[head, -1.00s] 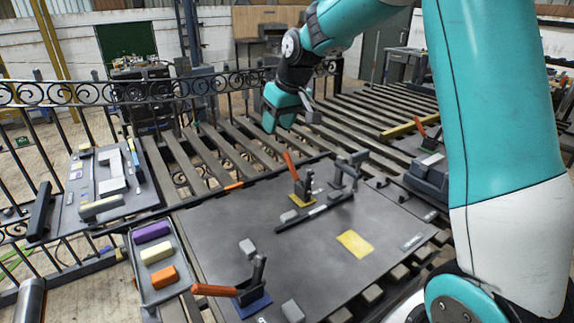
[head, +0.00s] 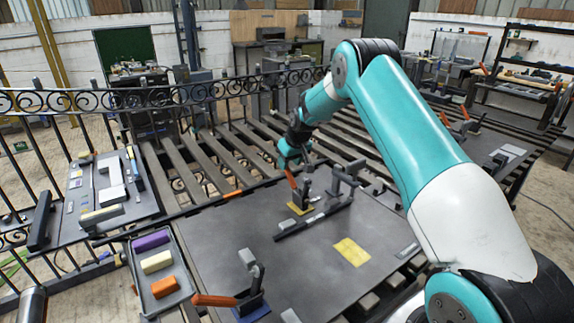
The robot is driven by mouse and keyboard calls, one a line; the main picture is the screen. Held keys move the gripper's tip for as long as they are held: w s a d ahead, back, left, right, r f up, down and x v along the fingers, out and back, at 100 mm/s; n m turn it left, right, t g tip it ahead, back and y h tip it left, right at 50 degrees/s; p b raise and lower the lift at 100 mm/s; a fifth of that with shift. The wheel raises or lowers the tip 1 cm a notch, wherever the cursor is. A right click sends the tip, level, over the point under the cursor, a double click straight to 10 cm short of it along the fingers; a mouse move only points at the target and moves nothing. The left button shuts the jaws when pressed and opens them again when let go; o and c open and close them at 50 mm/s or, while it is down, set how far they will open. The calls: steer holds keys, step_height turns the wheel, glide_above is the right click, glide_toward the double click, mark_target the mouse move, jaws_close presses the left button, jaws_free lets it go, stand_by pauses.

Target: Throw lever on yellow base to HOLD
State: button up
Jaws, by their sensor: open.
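The lever with an orange handle (head: 291,179) stands on a yellow base (head: 300,208) near the back edge of the dark plate. The handle tilts up and to the left. My gripper (head: 290,164) is just above the handle's top end, pointing down. It looks close to the handle, but whether they touch is not clear. The jaws are open, and the fingers are small and partly hidden at this distance. A HOLD marking cannot be read in this view.
A second orange-handled lever (head: 215,300) on a blue base (head: 252,309) lies at the front left. A dark rail (head: 316,218) and a grey post (head: 343,182) stand right of the yellow base. A tray (head: 178,262) with coloured blocks is at the left. A yellow patch (head: 351,251) lies flat.

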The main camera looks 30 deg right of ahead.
mark_target(288, 168)
steer(key=shift+p+x, duration=0.3)
steer(key=shift+x, duration=1.6)
jaws_close()
